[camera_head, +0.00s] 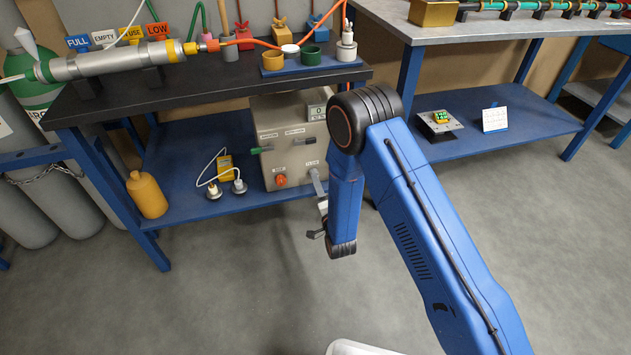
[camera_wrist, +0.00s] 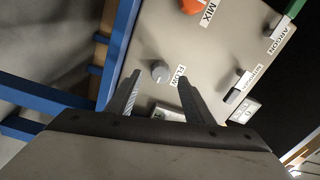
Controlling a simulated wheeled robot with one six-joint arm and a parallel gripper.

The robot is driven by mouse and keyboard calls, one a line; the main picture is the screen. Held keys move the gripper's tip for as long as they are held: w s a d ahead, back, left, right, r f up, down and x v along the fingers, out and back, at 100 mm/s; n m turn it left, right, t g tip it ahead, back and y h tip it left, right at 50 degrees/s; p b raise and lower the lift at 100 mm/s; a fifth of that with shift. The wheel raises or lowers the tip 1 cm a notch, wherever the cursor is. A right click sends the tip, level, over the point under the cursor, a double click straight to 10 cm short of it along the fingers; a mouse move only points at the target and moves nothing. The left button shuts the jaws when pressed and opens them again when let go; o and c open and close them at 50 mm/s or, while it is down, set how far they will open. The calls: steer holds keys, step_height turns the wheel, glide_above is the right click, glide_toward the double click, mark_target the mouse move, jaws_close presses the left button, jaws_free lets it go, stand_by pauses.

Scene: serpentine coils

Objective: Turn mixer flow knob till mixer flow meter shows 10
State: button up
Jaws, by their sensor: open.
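The mixer (camera_head: 263,118) is a beige box on the blue lower shelf. Its display (camera_head: 317,113), at the upper right of its front, appears to read 0. In the wrist view, the small grey round flow knob (camera_wrist: 160,72) sits on the panel (camera_wrist: 215,50) beside a FLOW label. My gripper (camera_wrist: 159,79) is open. Its two fingers show on either side of the knob in the picture, with gaps; I cannot tell whether the tips reach its depth.
An orange MIX knob (camera_head: 281,181) sits beside the flow knob. A green handle (camera_head: 254,150) and a black handle (camera_head: 309,141) stick out above. A yellow bottle (camera_head: 147,195) stands left on the shelf.

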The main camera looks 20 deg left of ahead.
steer(key=v, duration=1.3)
steer(key=shift+w, duration=0.1)
